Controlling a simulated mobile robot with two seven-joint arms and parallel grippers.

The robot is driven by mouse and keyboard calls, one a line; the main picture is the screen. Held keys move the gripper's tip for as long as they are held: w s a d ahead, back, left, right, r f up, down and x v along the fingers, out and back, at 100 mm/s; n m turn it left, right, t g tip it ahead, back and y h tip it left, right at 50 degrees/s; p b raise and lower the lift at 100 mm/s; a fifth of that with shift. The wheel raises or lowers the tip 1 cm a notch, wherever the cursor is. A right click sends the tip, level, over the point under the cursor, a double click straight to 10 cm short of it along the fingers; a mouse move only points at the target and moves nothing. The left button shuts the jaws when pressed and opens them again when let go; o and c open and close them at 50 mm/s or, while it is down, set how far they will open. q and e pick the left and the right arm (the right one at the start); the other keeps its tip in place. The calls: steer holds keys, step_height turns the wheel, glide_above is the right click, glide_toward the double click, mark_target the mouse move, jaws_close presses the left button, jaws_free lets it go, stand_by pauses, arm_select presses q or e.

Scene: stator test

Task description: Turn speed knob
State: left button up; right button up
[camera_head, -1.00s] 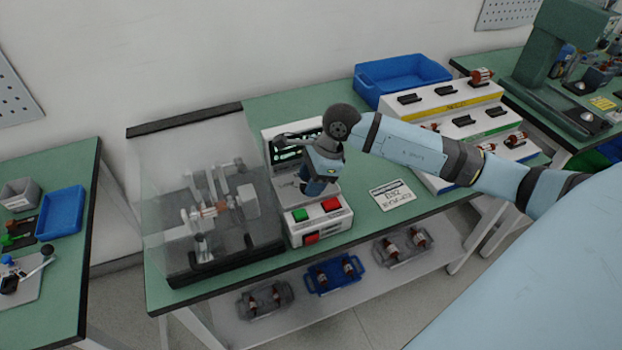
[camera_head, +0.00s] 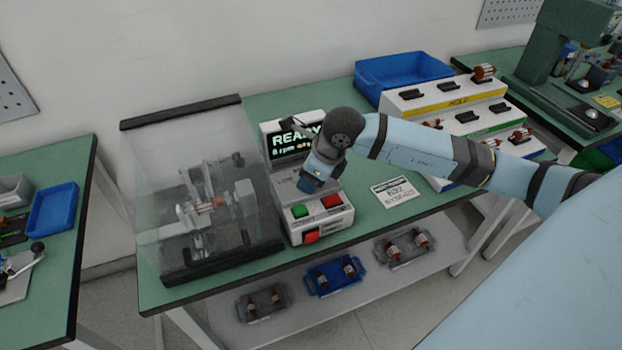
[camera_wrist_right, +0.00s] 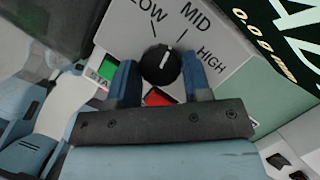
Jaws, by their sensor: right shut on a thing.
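The black round speed knob (camera_wrist_right: 160,66) sits on the test stand's light panel, with LOW, MID and HIGH printed around it. In the head view the right gripper (camera_head: 308,184) reaches down onto the control box (camera_head: 320,229) and hides the knob. The display (camera_head: 292,138) reads READY with an rpm line below. My left gripper is not in view.
Green (camera_head: 301,211) and red (camera_head: 331,201) buttons sit just in front of the gripper, with another red button (camera_head: 311,236) on the front face. A clear-covered test rig (camera_head: 215,205) stands close left. A label card (camera_head: 394,192) lies right on the bench.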

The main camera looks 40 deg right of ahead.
steer(key=shift+m+h+b, duration=0.35)
steer(key=shift+m+h, duration=0.05)
steer(key=shift+m, duration=0.4)
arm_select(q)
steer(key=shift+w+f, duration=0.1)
arm_select(e)
steer(key=shift+a+m, duration=0.1)
steer(key=shift+m, duration=0.2)
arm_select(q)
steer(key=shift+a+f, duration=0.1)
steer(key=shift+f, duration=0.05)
arm_select(e)
steer(key=shift+t, duration=0.3)
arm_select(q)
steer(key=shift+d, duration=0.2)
arm_select(e)
steer(key=o, duration=0.9)
steer(key=shift+r, duration=0.15)
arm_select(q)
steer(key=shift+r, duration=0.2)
arm_select(e)
steer(key=shift+v, duration=6.85)
